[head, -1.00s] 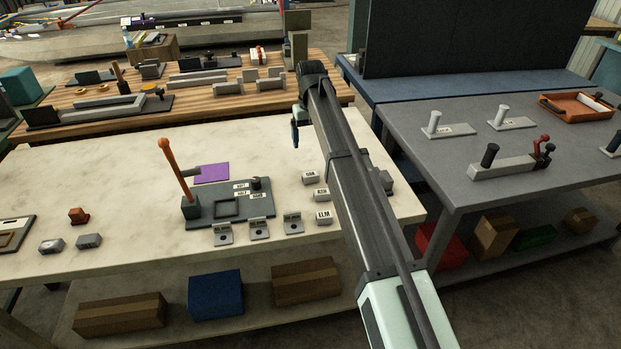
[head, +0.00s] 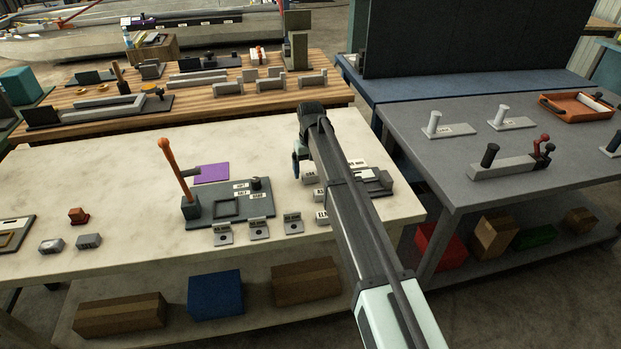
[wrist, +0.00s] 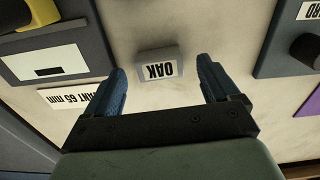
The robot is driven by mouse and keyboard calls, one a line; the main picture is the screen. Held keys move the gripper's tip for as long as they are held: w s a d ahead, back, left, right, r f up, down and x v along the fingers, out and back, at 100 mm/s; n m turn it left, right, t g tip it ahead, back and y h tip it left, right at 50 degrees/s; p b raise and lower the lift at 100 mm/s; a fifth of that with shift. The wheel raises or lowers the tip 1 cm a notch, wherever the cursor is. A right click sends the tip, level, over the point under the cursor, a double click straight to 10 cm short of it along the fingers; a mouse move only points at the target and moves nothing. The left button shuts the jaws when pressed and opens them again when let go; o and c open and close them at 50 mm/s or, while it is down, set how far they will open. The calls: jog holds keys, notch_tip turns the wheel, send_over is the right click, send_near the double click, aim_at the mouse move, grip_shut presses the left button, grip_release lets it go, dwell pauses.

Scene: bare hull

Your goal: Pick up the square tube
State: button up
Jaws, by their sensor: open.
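My gripper (wrist: 160,68) is open, with blue fingers set apart. In the wrist view a small grey block labelled OAK (wrist: 160,54) lies on the pale bench top, between and just ahead of the fingertips, with no visible contact. I cannot tell which piece is the square tube or whether this block is hollow. In the head view my gripper (head: 297,165) is above the pale bench, beside the row of labelled grey blocks. The OAK block (head: 309,179) and the ELM block (head: 322,217) are partly hidden by my arm.
A grey fixture board (head: 230,208) with an upright orange-handled lever (head: 176,168) stands left of the blocks. Several small grey labelled stands (head: 258,229) line the front. A grey tray piece (head: 378,184) lies right of my arm. The bench's left middle is largely clear.

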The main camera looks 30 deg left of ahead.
jog(key=shift+f, duration=0.7)
jog(key=c, duration=1.1)
jog(key=shift+r, duration=0.1)
jog(key=shift+c, duration=0.2)
